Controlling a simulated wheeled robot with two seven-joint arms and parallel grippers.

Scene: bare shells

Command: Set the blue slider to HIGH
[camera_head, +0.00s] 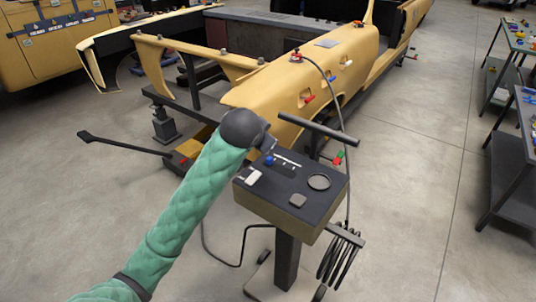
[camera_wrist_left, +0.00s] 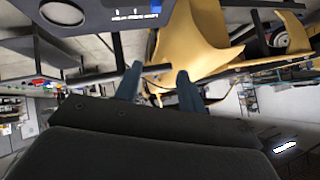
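The control box (camera_head: 262,205) stands on a post, with a dark top panel. The blue slider (camera_head: 269,159) sits at the left end of a pale slot (camera_head: 287,160) near the panel's far edge. In the left wrist view the blue slider (camera_wrist_left: 155,6) shows at the top edge, partly cut off, beside small white markings too small to read. My left gripper (camera_head: 269,145) is just above and beyond the slider in the head view. Its two fingers stand apart and empty in the wrist view (camera_wrist_left: 159,71). My right gripper is not in view.
The panel also carries a white switch (camera_head: 253,177), a round dial (camera_head: 319,182) and a grey square button (camera_head: 297,201). A dark bar (camera_head: 320,131) runs behind the box. A yellow car shell (camera_head: 300,85) stands beyond. Cables hang at the box's right side.

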